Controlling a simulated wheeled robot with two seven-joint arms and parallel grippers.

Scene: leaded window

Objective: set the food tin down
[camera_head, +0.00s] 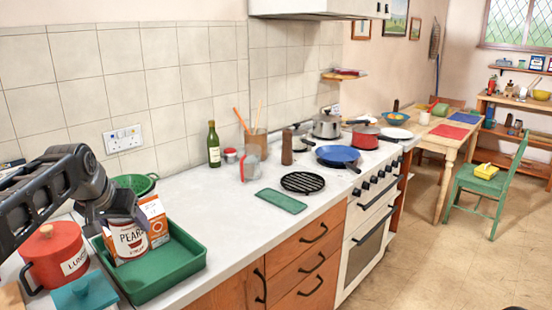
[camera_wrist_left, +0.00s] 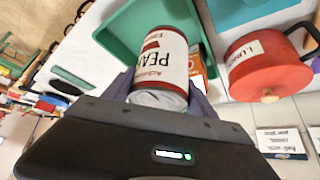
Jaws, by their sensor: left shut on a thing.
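The tin is over the left part of a green tray (camera_head: 170,277) on the counter, slightly tilted in the head view. I cannot tell whether its base touches the tray floor. An orange and white carton (camera_head: 153,215) stands just behind the tin in the tray. My right gripper is not in view.
A green colander (camera_head: 135,183) is behind. The tray's right part is empty, and the counter (camera_head: 215,225) right of it is clear.

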